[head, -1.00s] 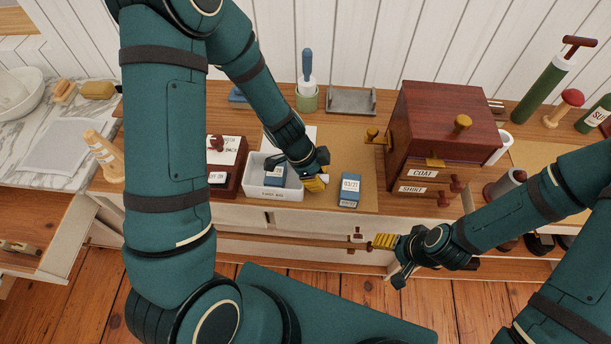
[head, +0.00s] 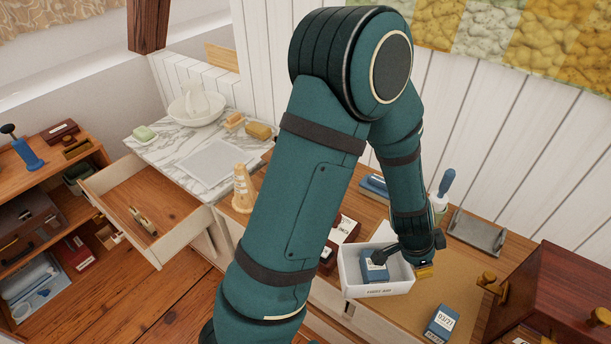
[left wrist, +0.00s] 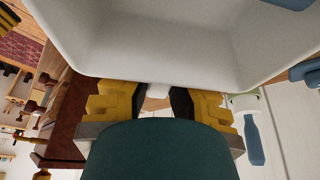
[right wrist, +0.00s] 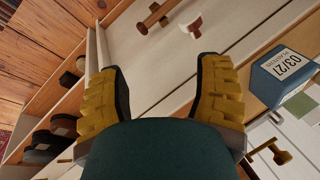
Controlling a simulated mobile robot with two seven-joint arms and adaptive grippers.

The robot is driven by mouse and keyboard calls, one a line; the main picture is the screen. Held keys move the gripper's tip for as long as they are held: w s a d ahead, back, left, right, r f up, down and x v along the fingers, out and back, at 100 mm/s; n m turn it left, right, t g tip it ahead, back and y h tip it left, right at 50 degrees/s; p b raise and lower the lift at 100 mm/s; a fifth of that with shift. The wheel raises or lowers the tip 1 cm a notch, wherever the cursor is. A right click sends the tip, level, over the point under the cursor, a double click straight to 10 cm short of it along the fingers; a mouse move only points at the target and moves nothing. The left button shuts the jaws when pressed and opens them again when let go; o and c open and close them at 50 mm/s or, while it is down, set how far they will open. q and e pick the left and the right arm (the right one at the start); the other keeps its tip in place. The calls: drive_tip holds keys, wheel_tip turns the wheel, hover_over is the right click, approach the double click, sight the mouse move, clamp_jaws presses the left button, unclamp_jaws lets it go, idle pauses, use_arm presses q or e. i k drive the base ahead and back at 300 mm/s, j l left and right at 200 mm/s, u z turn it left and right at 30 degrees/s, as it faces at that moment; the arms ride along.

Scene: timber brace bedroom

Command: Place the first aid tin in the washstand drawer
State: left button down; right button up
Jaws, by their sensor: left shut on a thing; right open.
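The first aid tin (head: 378,291) is an open white box lettered "FIRST AID", with a blue block (head: 374,266) inside. My left gripper (head: 424,270) is shut on its right-hand wall. In the left wrist view the tin (left wrist: 180,60) fills the top, its wall between the yellow fingers (left wrist: 158,97). I cannot tell whether the tin is clear of the bench top. The washstand drawer (head: 165,255) is pulled open at the left, with a small brass-coloured item (head: 143,221) in it. My right gripper (right wrist: 160,80) is open and empty, shown only in its wrist view.
The marble washstand top (head: 165,150) holds a basin (head: 196,106), a tray and soaps. A wooden cone (head: 243,187) stands between it and the tin. Open shelves (head: 40,215) stand far left.

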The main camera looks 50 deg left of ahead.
sight(144, 193)
drive_tip(key=k+j, duration=0.2)
drive_tip(key=j, duration=0.3)
drive_tip(key=k+j, duration=0.15)
drive_tip(key=j, duration=0.35)
drive_tip(key=k+j, duration=0.2)
drive_tip(key=j, duration=0.3)
drive_tip(key=k+j, duration=0.15)
drive_tip(key=j, duration=0.35)
drive_tip(key=k+j, duration=0.2)
drive_tip(key=j, duration=0.3)
drive_tip(key=k+j, duration=0.2)
drive_tip(key=j, duration=0.25)
drive_tip(key=k+j, duration=0.15)
drive_tip(key=j, duration=0.35)
drive_tip(key=k+j+u, duration=0.1)
drive_tip(key=j, duration=0.4)
drive_tip(key=k, duration=0.1)
